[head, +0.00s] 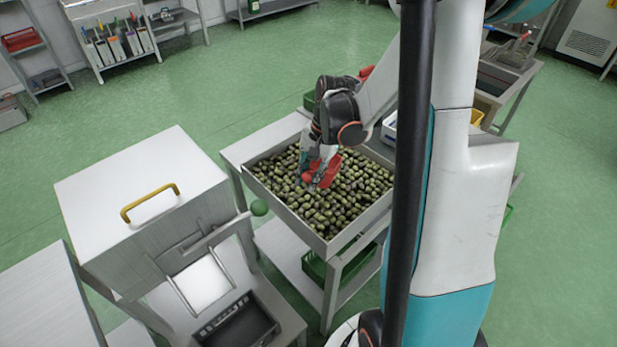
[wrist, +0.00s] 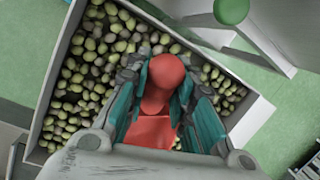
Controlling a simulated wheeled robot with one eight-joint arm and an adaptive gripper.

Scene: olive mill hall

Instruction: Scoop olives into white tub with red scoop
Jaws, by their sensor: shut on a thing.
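My gripper (head: 318,163) is shut on the red scoop (head: 327,172) above the tray of olives. In the wrist view the red scoop (wrist: 163,85) sits between the teal-padded fingers. Its far end is hidden by my gripper, so I cannot tell whether it holds olives. The green olives (head: 345,200) fill a wide metal tray (head: 328,246) on a table. A white, blue-edged container (head: 388,131) shows partly behind my arm. I cannot tell whether it is the white tub.
A large white machine (head: 140,190) with a yellow handle stands left of the tray. A dark crate (head: 240,325) lies at the lower left. Green floor is open at the back.

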